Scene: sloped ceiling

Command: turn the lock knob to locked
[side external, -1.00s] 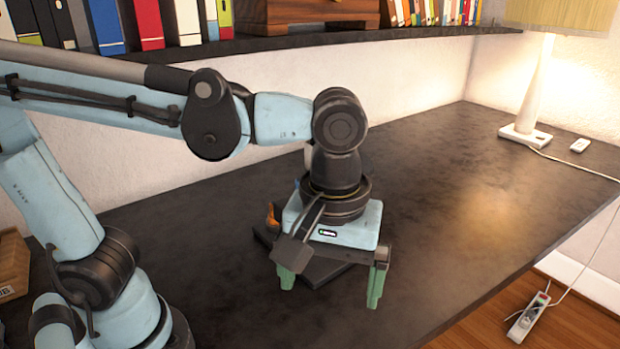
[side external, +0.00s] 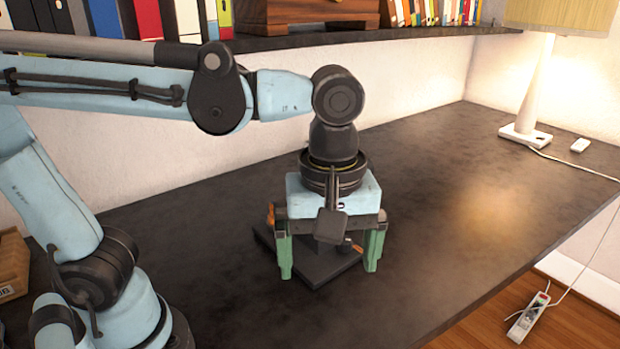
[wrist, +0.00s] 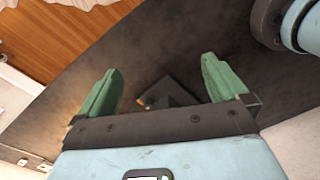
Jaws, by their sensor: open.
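A dark lock fixture with a square base plate (side external: 318,267) sits on the desk beneath my gripper. An orange-copper part (side external: 271,214) shows at its left, and another small orange-copper part (side external: 355,247) shows between the fingers. My gripper (side external: 328,268) points down with its green fingers wide apart, one on each side of the fixture, nothing between them gripped. In the wrist view the fixture's dark plate (wrist: 175,92) shows between the fingers, with an orange part (wrist: 142,101) beside it. My gripper hides much of the fixture, so I cannot tell the knob's angle.
The dark desk (side external: 440,210) is clear to the right of the fixture. A shelf (side external: 300,40) with books and binders runs along the back. A power strip (side external: 527,316) lies on the floor.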

